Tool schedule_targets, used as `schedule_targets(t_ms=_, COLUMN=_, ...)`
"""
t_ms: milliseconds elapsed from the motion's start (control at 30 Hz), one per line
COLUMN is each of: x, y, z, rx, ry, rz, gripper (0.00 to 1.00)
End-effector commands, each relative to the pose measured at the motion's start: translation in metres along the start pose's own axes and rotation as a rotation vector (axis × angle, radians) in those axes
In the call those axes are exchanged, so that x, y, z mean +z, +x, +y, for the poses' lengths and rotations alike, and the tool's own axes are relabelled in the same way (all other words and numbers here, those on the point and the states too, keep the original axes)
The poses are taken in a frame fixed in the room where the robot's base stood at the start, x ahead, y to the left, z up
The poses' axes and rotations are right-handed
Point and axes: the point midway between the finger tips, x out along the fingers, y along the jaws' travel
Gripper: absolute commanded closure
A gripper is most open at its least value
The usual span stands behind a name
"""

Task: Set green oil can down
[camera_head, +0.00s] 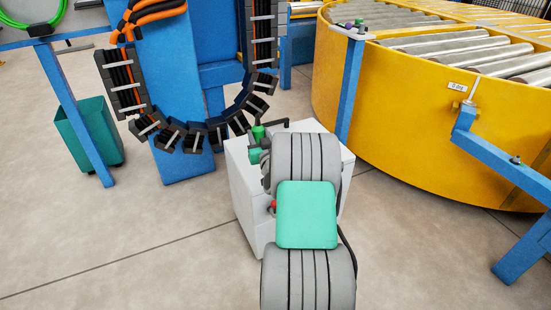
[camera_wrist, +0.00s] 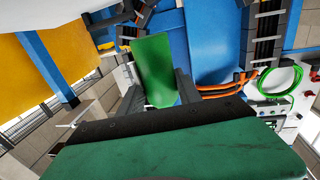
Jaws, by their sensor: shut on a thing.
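The green oil can (camera_wrist: 154,68) stands out between the two grey fingers of my gripper (camera_wrist: 160,92) in the wrist view. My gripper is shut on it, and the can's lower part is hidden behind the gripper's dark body. In the head view a small green piece (camera_head: 258,133), which may be the can, shows just beyond my arm above the white cabinet (camera_head: 242,190). My arm covers most of the gripper there. I cannot tell whether the can touches any surface.
A yellow curved roller conveyor (camera_head: 400,130) fills the right, with blue posts (camera_head: 350,85) at its edge. A blue column with a black cable chain (camera_head: 200,135) stands behind the cabinet. A green bin (camera_head: 90,135) is at left. The front left floor is clear.

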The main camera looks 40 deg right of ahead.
Motion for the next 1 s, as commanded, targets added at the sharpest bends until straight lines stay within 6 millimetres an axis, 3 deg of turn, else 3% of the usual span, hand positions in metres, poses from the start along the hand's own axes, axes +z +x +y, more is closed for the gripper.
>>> schedule_targets(t_ms=100, x=0.034, y=0.007, z=0.026, rx=0.002, ry=0.001, rz=-0.001, gripper=1.0)
schedule_targets(t_ms=200, x=0.048, y=0.012, z=0.039, rx=0.001, ry=0.0, rz=0.002, gripper=1.0)
schedule_targets(t_ms=367, x=0.06, y=0.016, z=0.049, rx=-0.001, ry=0.0, rz=0.002, gripper=1.0)
schedule_targets(t_ms=533, x=0.092, y=0.017, z=0.053, rx=-0.002, ry=0.001, rz=0.001, gripper=1.0)
schedule_targets(t_ms=933, x=0.096, y=0.017, z=0.052, rx=-0.001, ry=-0.001, rz=0.002, gripper=1.0)
schedule_targets(t_ms=967, x=0.096, y=0.016, z=0.052, rx=-0.001, ry=0.0, rz=0.001, gripper=0.59)
schedule_targets(t_ms=1000, x=0.095, y=0.016, z=0.052, rx=-0.001, ry=0.0, rz=0.001, gripper=0.55)
